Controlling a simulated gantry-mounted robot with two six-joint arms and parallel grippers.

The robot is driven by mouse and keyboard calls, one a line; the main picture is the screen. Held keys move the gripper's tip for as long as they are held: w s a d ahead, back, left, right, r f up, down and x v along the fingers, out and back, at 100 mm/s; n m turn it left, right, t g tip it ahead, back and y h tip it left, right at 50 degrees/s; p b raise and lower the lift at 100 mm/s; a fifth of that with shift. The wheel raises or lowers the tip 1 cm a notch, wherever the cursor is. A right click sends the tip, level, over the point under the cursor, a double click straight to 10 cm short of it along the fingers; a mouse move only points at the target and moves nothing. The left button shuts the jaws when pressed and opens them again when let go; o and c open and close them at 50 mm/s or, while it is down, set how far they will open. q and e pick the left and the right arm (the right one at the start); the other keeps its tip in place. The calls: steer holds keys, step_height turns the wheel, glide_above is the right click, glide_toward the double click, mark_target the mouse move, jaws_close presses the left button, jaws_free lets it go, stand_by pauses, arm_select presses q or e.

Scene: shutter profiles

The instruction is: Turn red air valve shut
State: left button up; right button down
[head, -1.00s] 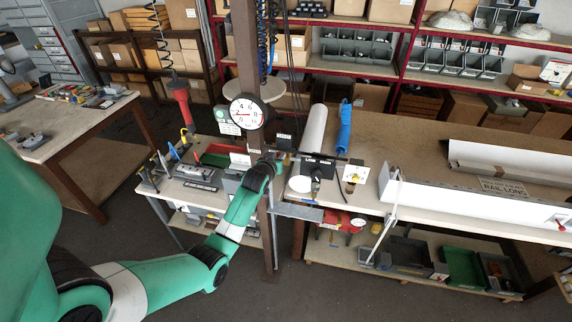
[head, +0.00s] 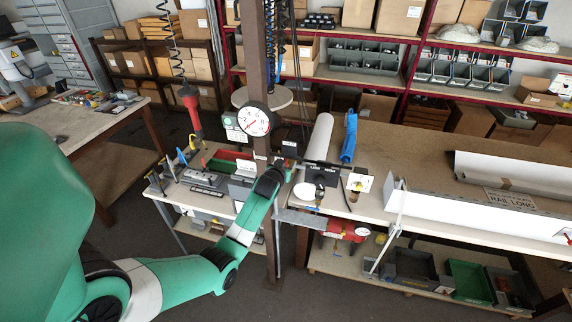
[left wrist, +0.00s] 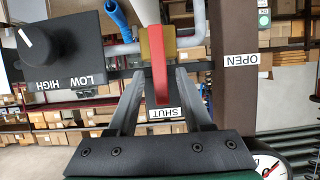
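The red valve handle (left wrist: 159,78) shows in the left wrist view, on a brass valve body (left wrist: 157,45). It lies between the two fingers of my left gripper (left wrist: 160,90). The fingers stand apart, with a gap visible on each side of the handle. The handle lines up with the SHUT label (left wrist: 165,113); the OPEN label (left wrist: 241,60) is off to the right on the post. My right gripper is not in view.
A round gauge (head: 255,120) is on the brown post (head: 254,55), close above my left wrist. A black LOW/HIGH knob box (left wrist: 55,47) is left of the valve. A blue roll (head: 349,139) and white tube (head: 319,143) lie on the bench to the right.

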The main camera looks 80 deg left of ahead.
arm_select(q)
steer(key=shift+r, duration=0.1)
steer(key=p+v, duration=0.4)
steer(key=v, duration=0.7)
steer(key=shift+s+d, duration=0.2)
steer(key=shift+d, duration=0.05)
